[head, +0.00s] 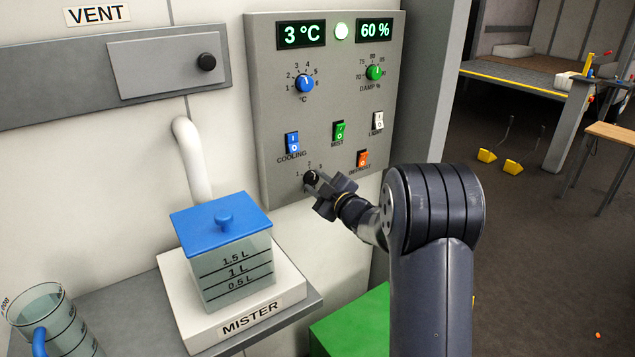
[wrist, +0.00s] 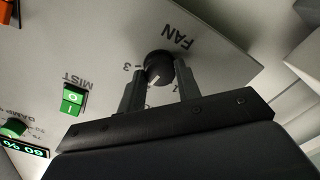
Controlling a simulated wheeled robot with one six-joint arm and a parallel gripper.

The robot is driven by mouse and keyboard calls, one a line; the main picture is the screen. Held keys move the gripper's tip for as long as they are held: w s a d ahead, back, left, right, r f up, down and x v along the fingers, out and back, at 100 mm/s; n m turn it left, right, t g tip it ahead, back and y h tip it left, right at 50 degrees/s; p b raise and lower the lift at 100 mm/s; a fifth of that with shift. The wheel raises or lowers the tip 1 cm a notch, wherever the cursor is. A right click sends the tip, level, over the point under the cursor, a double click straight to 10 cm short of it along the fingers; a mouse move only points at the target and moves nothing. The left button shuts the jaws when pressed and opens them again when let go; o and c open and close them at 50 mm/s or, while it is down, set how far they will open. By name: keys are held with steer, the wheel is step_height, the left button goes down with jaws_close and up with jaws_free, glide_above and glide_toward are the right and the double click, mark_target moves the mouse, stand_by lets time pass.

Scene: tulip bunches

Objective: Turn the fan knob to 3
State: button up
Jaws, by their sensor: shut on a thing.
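The black fan knob (head: 310,177) sits low on the grey control panel (head: 275,100), with the marks 1, 2 and 3 around it. In the wrist view the knob (wrist: 158,64) shows between my fingers, below the FAN label, with 3 to its left and 1 at its lower right. A pale pointer line on the knob seems to face the side between 1 and 3, near 2; the exact setting is hard to tell. My gripper (head: 316,184) is shut on the knob, one finger on each side; it also shows in the wrist view (wrist: 158,78).
Cooling (head: 292,142), mist (head: 339,132), lamp (head: 378,121) and defrost (head: 362,158) switches sit above the knob. A blue-lidded mister tank (head: 235,270) stands at the lower left, beside a jug (head: 55,315). A green box (head: 350,325) is below the panel.

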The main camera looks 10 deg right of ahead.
steer(key=m+p, duration=0.1)
steer(key=m, duration=0.3)
steer(key=shift+m+p, duration=0.3)
steer(key=shift+p, duration=0.05)
steer(key=m+p, duration=0.2)
steer(key=m, duration=0.3)
steer(key=shift+f, duration=0.1)
stand_by(0.3)
steer(key=o, duration=1)
steer(key=shift+s+d, duration=0.1)
steer(key=b+v, duration=0.1)
steer(key=v, duration=0.9)
steer(key=shift+s, duration=0.3)
steer(key=shift+w, duration=0.1)
steer(key=p+x, duration=0.1)
steer(key=x, duration=0.9)
steer(key=shift+w, duration=0.35)
